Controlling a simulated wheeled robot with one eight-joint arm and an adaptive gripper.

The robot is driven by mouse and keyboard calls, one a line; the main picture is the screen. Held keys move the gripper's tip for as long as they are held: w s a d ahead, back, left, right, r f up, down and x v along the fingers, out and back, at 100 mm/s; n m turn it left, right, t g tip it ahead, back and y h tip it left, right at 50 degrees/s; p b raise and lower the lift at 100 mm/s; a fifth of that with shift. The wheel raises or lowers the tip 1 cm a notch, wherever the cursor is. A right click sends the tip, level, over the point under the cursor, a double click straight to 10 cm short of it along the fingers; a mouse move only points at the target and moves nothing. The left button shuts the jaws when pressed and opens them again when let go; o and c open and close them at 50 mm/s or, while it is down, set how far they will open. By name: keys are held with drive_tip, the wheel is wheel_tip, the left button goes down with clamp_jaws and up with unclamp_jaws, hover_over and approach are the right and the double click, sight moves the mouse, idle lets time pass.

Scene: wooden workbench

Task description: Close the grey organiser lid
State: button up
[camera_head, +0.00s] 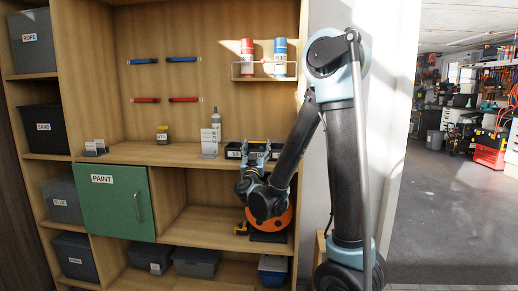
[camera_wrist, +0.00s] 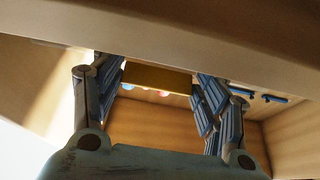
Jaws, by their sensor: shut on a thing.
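The dark grey organiser (camera_head: 234,151) with small white labels sits at the right end of the middle shelf. My gripper (camera_head: 257,147) is at its front, reaching up from below, and hides part of it. In the wrist view my gripper (camera_wrist: 158,82) has its two fingers apart with a flat yellow-brown panel (camera_wrist: 155,77) between the tips. I cannot tell for sure whether this panel is the organiser's lid. The lid's angle is not clear in either view.
An orange round thing (camera_head: 283,219) sits below, partly behind my arm.

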drive_tip(key=shift+w, duration=0.1)
drive_tip(key=o, duration=1.5)
drive_tip(key=v, duration=0.7)
drive_tip(key=shift+f, duration=0.2)
